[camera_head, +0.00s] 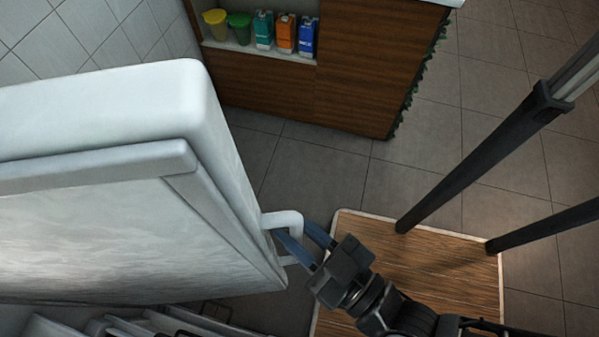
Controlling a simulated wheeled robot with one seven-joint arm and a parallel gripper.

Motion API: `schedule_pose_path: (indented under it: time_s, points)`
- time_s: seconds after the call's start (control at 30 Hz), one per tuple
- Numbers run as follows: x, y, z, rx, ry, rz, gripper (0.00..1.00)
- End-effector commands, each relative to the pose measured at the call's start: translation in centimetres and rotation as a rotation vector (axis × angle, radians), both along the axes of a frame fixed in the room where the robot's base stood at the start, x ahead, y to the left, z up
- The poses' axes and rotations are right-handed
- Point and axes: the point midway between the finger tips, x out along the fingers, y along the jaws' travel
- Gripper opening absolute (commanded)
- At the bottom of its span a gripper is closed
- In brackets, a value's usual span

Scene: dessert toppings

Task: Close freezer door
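The white freezer door (90,240) fills the left of the head view and stands open, its inner panel facing up toward me. A white loop handle (288,216) sticks out from its right edge. My gripper (291,229) comes from the lower right with two blue fingers spread apart. One finger passes into the handle's loop and the other lies outside it, to the right of the bar. The gap between the fingers looks wider than the bar. Whether a finger touches the handle cannot be told.
Grey and white racks (130,325) show at the lower left below the door. A wooden cabinet (350,65) with several cups and cartons on a shelf stands at the back. A wooden tabletop (440,255) lies under my arm. Grey tiled floor (320,175) is clear between door and cabinet.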

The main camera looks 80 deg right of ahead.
Motion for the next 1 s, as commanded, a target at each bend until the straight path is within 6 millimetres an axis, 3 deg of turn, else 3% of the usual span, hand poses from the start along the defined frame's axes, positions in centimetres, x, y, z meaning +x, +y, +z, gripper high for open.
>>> schedule_pose_path:
  time_s: [0.2, 0.57, 0.6, 0.77, 1.0]
  points:
    - [0.04, 1.39, -0.11, 0.004, 0.003, 0.019, 0.0]
    - [0.13, 1.54, -0.12, 0.004, 0.003, 0.022, 0.0]
    - [0.14, 1.54, -0.12, 0.004, 0.003, 0.022, 0.29]
    - [0.09, 1.46, -0.11, 0.003, 0.002, 0.02, 0.44]
    - [0.05, 1.36, -0.07, 0.002, 0.001, 0.017, 0.44]
